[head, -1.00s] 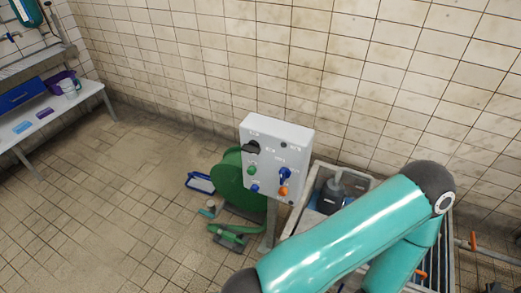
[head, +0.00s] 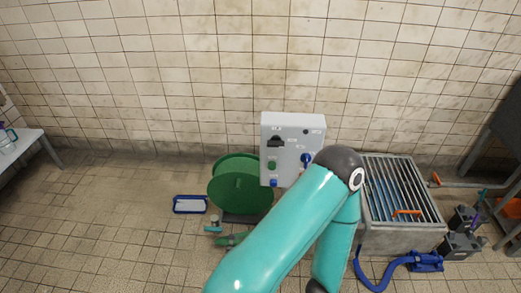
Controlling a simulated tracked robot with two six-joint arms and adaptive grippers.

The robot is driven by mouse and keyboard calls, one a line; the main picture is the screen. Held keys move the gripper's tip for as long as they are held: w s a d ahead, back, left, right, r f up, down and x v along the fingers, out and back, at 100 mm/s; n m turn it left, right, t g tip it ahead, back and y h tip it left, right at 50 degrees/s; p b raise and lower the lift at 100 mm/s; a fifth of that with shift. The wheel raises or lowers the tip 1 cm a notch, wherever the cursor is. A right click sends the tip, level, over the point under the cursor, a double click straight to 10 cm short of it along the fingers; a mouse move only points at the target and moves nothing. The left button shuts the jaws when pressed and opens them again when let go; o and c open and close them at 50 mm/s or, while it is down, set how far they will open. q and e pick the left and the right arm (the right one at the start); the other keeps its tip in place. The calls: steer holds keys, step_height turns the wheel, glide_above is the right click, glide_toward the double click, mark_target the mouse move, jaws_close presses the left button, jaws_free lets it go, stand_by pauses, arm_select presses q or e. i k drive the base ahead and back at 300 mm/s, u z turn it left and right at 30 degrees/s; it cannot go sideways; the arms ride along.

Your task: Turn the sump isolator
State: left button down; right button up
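A grey control box (head: 292,133) stands in front of the tiled wall, in the middle of the head view. It carries a black rotary switch (head: 276,141) at upper left, a green button (head: 271,166) below it, a blue handle (head: 306,158) at right and a blue knob (head: 273,183) at lower left. The labels are too small to read, so I cannot tell which is the sump isolator. One of my teal arms crosses in front and hides the lower right of the box. Neither gripper shows.
A green reel (head: 238,187) stands left of the box. A grated basin (head: 402,190) with an orange handle (head: 407,212) stands right. A blue hose (head: 372,283) and dark pumps (head: 461,246) lie on the floor at right. The floor at left is mostly clear.

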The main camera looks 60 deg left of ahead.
mark_target(276, 141)
steer(key=u, duration=0.9)
steer(key=i, duration=0.5)
steer(key=u, duration=0.9)
steer(key=k, duration=0.85)
steer(key=u, duration=0.2)
steer(key=i, duration=0.8)
steer(key=z, duration=0.1)
